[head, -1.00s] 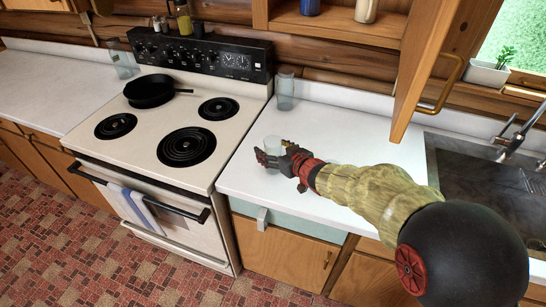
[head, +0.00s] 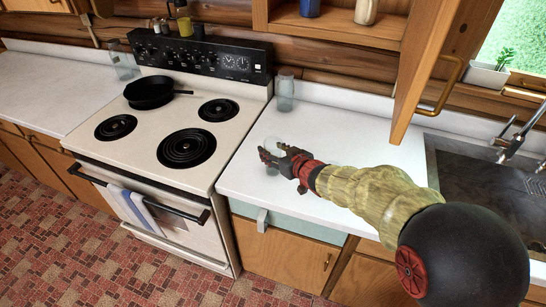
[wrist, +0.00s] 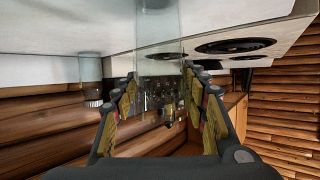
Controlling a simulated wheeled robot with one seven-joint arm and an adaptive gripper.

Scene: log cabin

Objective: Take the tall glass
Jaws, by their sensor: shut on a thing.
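A clear tall glass (wrist: 160,40) stands between the fingers of my gripper (wrist: 160,98) in the wrist view, which looks upside down. In the head view my gripper (head: 272,160) is over the white counter right of the stove, with its fingers shut around the glass (head: 272,146). The fingers and the see-through wall hide part of the glass. I cannot tell whether its base touches the counter.
A black pan (head: 152,92) sits on a rear burner. An open cabinet door (head: 425,65) hangs above the counter's right side, near the sink (head: 480,180).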

